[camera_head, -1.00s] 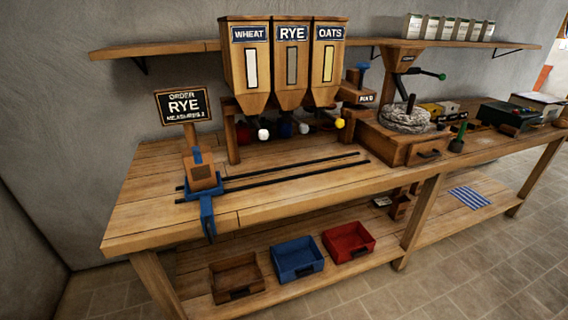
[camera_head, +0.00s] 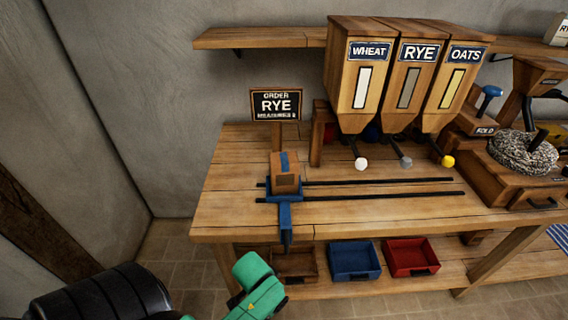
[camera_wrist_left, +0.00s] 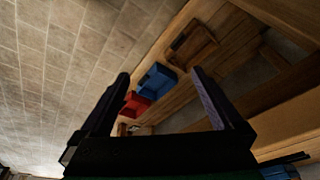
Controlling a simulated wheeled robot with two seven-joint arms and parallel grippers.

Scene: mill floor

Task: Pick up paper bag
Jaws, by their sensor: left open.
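A pale packet with dark lettering (camera_head: 558,28), possibly a paper bag, stands on the wall shelf at the top right edge of the head view, mostly cut off. My left gripper (camera_wrist_left: 160,80) is open and empty in the left wrist view, its two dark fingers spread wide. Past the fingers are the lower shelf and floor. In the head view only my green and black left arm shows at the bottom, well below and left of the packet. My right gripper is out of view.
The wooden bench (camera_head: 235,215) carries a blue-clamped wooden block (camera_head: 285,180), rails, a RYE order sign (camera_head: 275,105) and three grain hoppers. Brown, blue (camera_head: 354,260) and red (camera_head: 411,257) bins sit on the lower shelf. Floor at left is clear.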

